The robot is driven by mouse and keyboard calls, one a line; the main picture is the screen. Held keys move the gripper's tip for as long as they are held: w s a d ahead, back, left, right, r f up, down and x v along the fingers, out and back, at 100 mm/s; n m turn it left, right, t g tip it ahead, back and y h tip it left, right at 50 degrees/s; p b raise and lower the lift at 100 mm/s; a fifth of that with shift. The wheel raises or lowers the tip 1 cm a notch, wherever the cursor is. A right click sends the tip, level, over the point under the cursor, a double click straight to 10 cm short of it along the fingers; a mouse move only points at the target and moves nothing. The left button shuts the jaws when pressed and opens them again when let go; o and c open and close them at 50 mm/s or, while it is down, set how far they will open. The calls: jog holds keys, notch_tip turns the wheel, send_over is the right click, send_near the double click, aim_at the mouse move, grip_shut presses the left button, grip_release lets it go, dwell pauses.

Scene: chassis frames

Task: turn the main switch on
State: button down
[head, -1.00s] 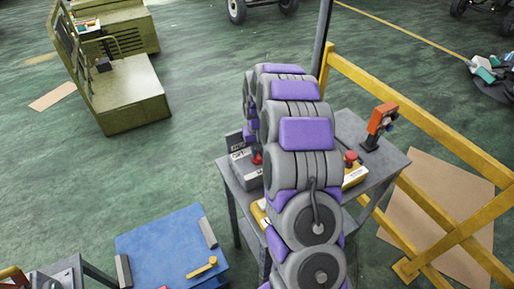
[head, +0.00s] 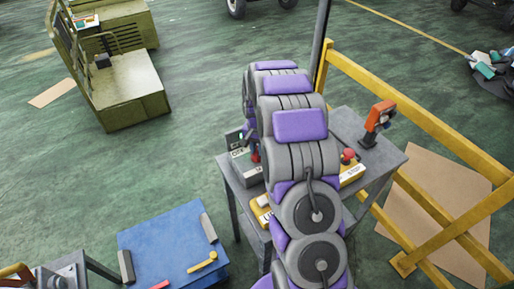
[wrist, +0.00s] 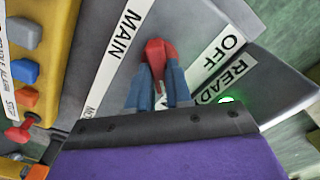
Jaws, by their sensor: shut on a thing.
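The main switch is a grey box (wrist: 120,75) with MAIN and OFF labels and a red lever (wrist: 155,52). In the wrist view my gripper (wrist: 158,78) has its blue-grey fingers on both sides of the red lever, shut on it. Beside the OFF label is a READY label, with a lit green lamp (wrist: 226,99). In the head view the switch box (head: 247,172) sits on the left of the grey table, and its red lever (head: 256,155) shows beside my arm. My arm hides most of the gripper there.
The grey table (head: 383,158) also carries an orange device (head: 379,116) on a stand and a yellow box with a red button (head: 348,155). A yellow railing (head: 420,120) runs behind it. A blue cart (head: 165,245) stands at the lower left.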

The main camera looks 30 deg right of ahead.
jog(key=shift+s+f, duration=0.15)
jog(key=c, duration=1)
grip_release()
jog(key=shift+c, duration=0.2)
notch_tip(320, 180, up, 18)
jog(key=p, duration=0.1)
jog(key=shift+f, duration=0.25)
jog(key=shift+a, duration=0.1)
